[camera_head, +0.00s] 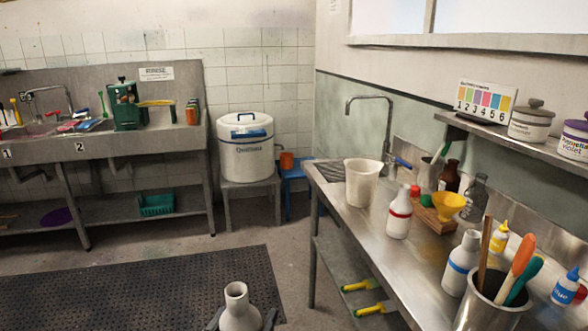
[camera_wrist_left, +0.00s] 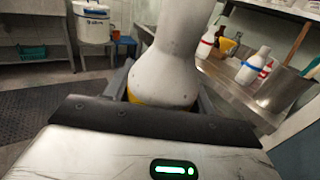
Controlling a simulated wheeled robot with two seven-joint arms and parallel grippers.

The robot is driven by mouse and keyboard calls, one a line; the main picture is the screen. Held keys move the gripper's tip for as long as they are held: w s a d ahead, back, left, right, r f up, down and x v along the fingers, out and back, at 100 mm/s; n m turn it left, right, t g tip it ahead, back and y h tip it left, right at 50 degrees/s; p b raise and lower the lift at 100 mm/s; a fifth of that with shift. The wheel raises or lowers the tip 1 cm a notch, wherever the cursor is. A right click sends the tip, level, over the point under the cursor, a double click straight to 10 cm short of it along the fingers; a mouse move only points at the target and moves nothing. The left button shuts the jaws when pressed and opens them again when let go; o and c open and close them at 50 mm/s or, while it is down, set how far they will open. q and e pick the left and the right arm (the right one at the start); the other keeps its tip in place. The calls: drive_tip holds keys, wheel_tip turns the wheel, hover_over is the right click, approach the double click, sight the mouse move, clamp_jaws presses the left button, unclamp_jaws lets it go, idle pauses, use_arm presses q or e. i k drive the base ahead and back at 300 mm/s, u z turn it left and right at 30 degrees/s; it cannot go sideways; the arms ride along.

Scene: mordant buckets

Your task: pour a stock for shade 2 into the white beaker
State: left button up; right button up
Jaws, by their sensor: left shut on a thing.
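The white beaker (camera_head: 362,186) stands upright on the steel bench at the right, near its far end. My left gripper (camera_head: 241,319) is shut on a white bottle (camera_head: 238,304), low at the front of the head view and apart from the bench. In the left wrist view the held bottle (camera_wrist_left: 169,66) is close up, with a yellow band low on its body. A red-banded white bottle (camera_head: 398,214) and a blue-banded one (camera_head: 461,264) stand on the bench. The shade card (camera_head: 486,97), numbered 1 to 6, stands on the wall shelf. My right gripper is out of view.
A yellow funnel (camera_head: 449,205), a brown bottle (camera_head: 450,176) and a tap (camera_head: 385,125) crowd the bench behind the bottles. A steel pot of tools (camera_head: 488,308) stands at the near end. Open floor with a dark mat (camera_head: 150,290) lies left of the bench.

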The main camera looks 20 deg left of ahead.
sight(362, 174)
drive_tip(key=u, duration=1.2)
drive_tip(key=i, duration=3.15)
drive_tip(key=z, duration=3.3)
